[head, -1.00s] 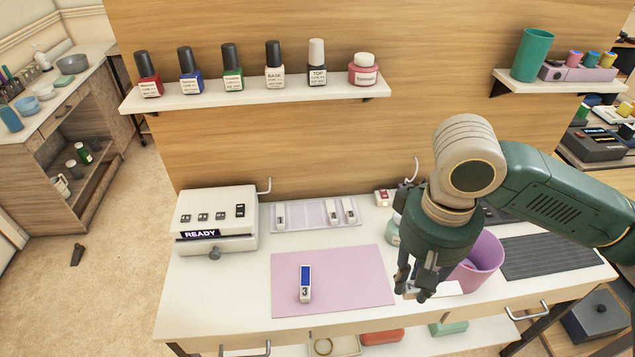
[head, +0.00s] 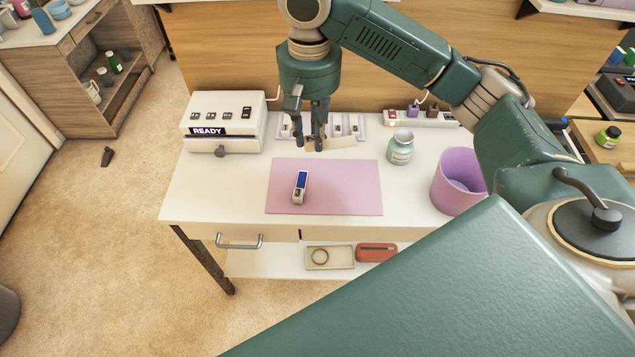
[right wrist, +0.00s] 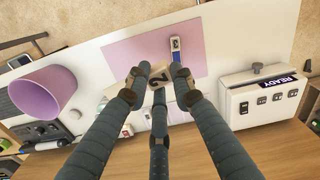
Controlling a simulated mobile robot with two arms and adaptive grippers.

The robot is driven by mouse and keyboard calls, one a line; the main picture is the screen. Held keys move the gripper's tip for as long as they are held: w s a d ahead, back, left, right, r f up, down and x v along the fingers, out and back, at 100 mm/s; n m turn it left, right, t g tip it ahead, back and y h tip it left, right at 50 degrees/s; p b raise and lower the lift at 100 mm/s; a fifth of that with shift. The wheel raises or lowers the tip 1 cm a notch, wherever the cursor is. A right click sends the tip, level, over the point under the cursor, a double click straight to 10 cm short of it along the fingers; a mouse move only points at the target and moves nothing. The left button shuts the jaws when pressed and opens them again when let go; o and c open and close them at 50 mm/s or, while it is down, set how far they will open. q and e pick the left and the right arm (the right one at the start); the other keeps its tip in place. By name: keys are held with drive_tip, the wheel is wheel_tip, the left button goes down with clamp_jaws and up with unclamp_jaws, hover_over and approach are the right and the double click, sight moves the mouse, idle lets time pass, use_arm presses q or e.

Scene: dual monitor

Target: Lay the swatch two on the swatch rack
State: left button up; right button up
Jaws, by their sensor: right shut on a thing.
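My right gripper (head: 318,143) is shut on swatch two (head: 341,141), a flat cream piece that sticks out to the right of the fingers. In the right wrist view the "2" on swatch two (right wrist: 158,79) shows between the fingertips. The gripper hangs over the back of the desk, in front of the swatch rack (head: 363,128). The rack is a flat lilac tray with slots and a few white swatches lying in it. My gripper and swatch two hide its middle in the head view. My left gripper is not in view.
A white and blue swatch marked 3 (head: 300,187) lies on the pink mat (head: 345,190). A white READY machine (head: 225,115) stands left of the rack. A pale green jar (head: 400,148) and a purple bin (head: 459,180) stand to the right.

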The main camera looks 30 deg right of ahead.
drive_tip(key=w+d+f+m+b, duration=0.1)
drive_tip(key=w+d+f+m, duration=0.2)
drive_tip(key=w+d+f, duration=0.15)
drive_tip(key=f, duration=0.8)
drive_tip(key=d+f, duration=0.1)
drive_tip(key=f, duration=0.4)
drive_tip(key=shift+w+p, duration=0.2)
drive_tip(key=shift+p, duration=0.2)
wheel_tip(320, 180, down, 5)
drive_tip(key=shift+r, duration=0.1)
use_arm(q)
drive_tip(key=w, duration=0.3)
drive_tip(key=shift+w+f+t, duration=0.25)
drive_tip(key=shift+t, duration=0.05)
use_arm(e)
drive_tip(key=shift+a+f, duration=0.1)
drive_tip(key=shift+f, duration=0.1)
drive_tip(key=shift+f, duration=0.1)
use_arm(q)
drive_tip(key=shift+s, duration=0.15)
use_arm(e)
drive_tip(key=o, duration=0.9)
